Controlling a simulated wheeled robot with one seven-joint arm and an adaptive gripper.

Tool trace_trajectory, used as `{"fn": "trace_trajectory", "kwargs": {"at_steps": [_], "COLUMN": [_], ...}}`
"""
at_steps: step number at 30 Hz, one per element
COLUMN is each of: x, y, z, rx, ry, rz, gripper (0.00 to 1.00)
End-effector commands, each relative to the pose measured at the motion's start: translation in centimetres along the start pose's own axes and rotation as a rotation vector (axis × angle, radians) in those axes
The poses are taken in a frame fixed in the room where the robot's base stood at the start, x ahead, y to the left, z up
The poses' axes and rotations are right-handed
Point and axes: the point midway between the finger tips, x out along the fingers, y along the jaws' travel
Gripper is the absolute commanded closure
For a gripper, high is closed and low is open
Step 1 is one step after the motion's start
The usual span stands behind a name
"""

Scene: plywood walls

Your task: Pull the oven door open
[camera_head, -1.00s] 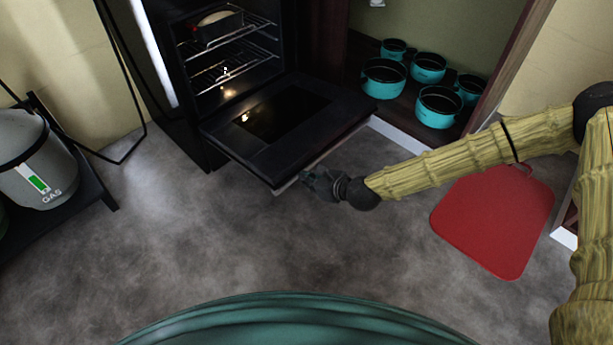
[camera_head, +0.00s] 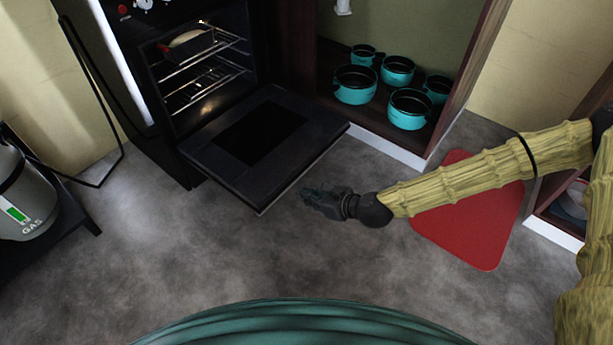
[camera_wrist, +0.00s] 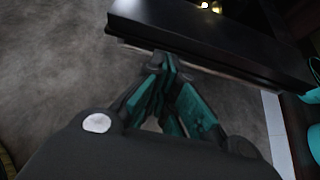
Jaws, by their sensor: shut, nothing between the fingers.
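The black oven (camera_head: 190,22) stands at the upper left in the head view. Its door (camera_head: 215,165) is swung down, about level, and the racks (camera_head: 205,85) inside show, with a dish (camera_head: 187,44) on the upper one. My gripper (camera_head: 306,196) is shut and empty, just off the door's front right edge, with a small strip of floor between them in the head view. In the wrist view my gripper's fingertips (camera_wrist: 165,65) point at the door's edge (camera_wrist: 200,38); whether they touch it cannot be told there.
Several teal pots (camera_head: 356,84) sit in the open cabinet right of the oven. A red board (camera_head: 470,225) lies on the floor under my arm. A gas canister (camera_head: 22,195) rests on a dark stand at the left. The floor before the door is clear.

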Motion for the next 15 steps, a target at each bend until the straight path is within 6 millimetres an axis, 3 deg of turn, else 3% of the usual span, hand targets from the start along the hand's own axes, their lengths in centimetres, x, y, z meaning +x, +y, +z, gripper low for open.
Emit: {"fn": "trace_trajectory", "kwargs": {"at_steps": [8, 11, 15], "x": [-0.1, 0.0, -0.5], "y": [0.5, 2.1, 6.0], "z": [-0.4, -1.9, -6.1], "rx": [-0.017, -0.087, -0.29], "ry": [0.008, 0.041, 0.127], "rz": [0.006, 0.031, 0.101], "gripper": [1.0, 1.0, 1.0]}}
